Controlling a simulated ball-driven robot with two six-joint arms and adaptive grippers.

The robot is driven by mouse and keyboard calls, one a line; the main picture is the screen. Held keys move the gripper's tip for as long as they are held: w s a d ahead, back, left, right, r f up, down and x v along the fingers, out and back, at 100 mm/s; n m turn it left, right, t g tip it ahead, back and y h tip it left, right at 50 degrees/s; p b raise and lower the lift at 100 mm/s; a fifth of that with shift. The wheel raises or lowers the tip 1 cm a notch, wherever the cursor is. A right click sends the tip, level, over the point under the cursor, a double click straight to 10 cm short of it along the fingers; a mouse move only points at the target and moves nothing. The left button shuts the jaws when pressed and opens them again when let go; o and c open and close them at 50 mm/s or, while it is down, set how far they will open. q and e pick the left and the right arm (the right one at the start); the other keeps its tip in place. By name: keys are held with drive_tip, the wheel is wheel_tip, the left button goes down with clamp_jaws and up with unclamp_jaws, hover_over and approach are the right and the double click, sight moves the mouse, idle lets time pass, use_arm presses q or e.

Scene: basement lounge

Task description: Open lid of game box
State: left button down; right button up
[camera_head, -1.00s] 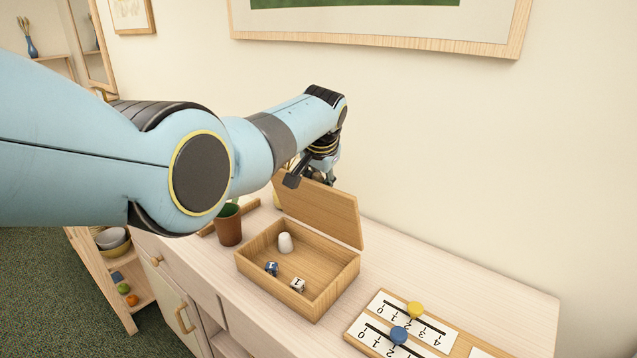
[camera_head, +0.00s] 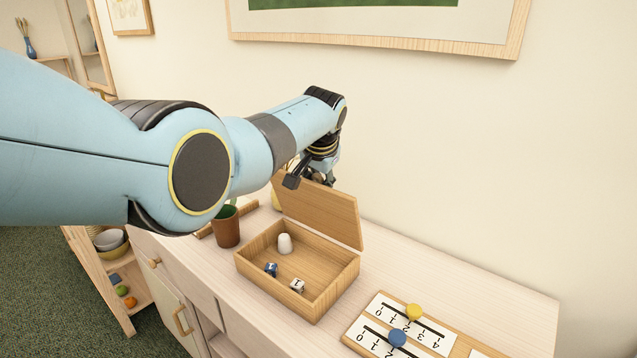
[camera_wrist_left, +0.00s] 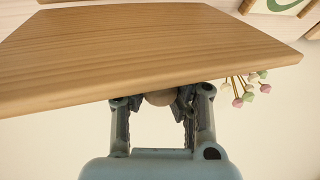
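The wooden game box (camera_head: 318,306) sits on the sideboard with its lid (camera_head: 318,211) swung up, standing steeply along its back side. A white cup-like piece (camera_head: 285,243), a blue die (camera_head: 271,269) and a white die (camera_head: 297,285) lie inside. My left gripper (camera_head: 328,177) is at the lid's upper edge, partly hidden behind it in the head view. In the left wrist view, the gripper (camera_wrist_left: 160,100) has its fingers closed on both sides of a round wooden knob (camera_wrist_left: 160,98) at the lid (camera_wrist_left: 150,50). My right gripper is not in view.
A potted plant (camera_head: 227,230) stands left of the box. A number board (camera_head: 450,340) with a yellow disc (camera_head: 414,312) and a blue disc (camera_head: 397,338) lies to its right. The wall is close behind; a framed picture (camera_head: 400,40) hangs above. The sideboard's (camera_head: 500,300) back right is clear.

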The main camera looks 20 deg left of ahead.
use_arm(q)
drive_tip(key=shift+w+r, duration=0.1)
drive_tip(key=shift+r, duration=0.05)
idle(0.4)
drive_tip(key=c, duration=1)
unclamp_jaws()
drive_tip(key=shift+c, duration=0.2)
drive_tip(key=v, duration=1.2)
